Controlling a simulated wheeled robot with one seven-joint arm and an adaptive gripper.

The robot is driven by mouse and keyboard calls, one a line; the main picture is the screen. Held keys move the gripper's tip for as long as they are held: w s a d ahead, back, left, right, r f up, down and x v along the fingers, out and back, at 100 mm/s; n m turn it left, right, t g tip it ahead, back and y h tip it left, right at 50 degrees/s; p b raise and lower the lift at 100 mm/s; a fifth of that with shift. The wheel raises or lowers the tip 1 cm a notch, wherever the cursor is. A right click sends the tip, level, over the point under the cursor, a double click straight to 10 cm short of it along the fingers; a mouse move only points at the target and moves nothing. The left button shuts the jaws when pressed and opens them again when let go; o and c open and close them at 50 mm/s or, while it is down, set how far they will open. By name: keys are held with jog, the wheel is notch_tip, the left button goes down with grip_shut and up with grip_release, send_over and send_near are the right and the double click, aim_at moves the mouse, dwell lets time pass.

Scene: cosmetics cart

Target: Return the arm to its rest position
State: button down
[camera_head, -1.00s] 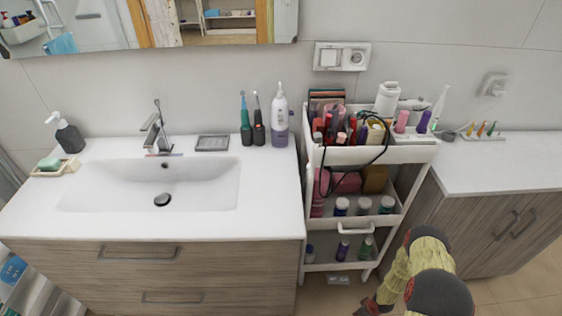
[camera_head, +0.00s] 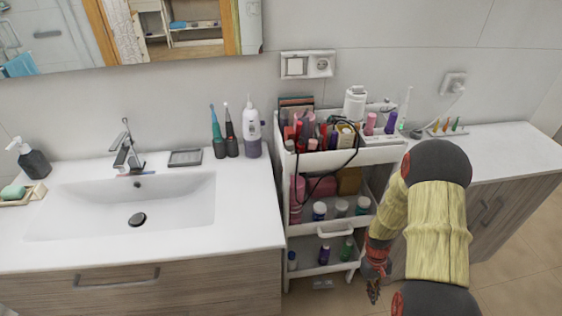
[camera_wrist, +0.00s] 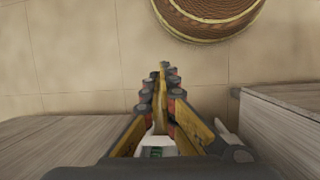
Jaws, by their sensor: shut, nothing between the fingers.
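My arm shows at the lower right of the head view, folded in front of the right-hand cabinet and the cart's right side. My gripper (camera_head: 373,290) hangs at its lower left end, low beside the cart's lower right edge, pointing down. In the wrist view my gripper (camera_wrist: 163,70) has its fingers together with nothing between them. It points over bare tiled floor.
The white cart (camera_head: 330,229) holds cosmetics on several tiers, with a black cable looping over its front. The sink counter (camera_head: 230,230) is left, another cabinet (camera_head: 500,215) right. A round woven basket (camera_wrist: 208,15) stands on the floor (camera_wrist: 75,60) in the wrist view.

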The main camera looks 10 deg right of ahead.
jog(key=s+a+r+t, duration=0.3)
jog(key=a+r, duration=0.3)
jog(key=r, duration=1)
jog(key=s+a+r+t+p, duration=0.1)
jog(key=s+a+r+t, duration=0.2)
jog(key=r, duration=1.3)
jog(key=s+a+r+t+p, duration=0.1)
jog(key=s+a+r+t, duration=0.2)
jog(key=a+r, duration=0.6)
notch_tip(320, 180, up, 8)
jog(key=shift+s+a+f+y, duration=0.25)
jog(key=shift+s+a+y, duration=0.05)
jog(key=shift+a+y, duration=0.1)
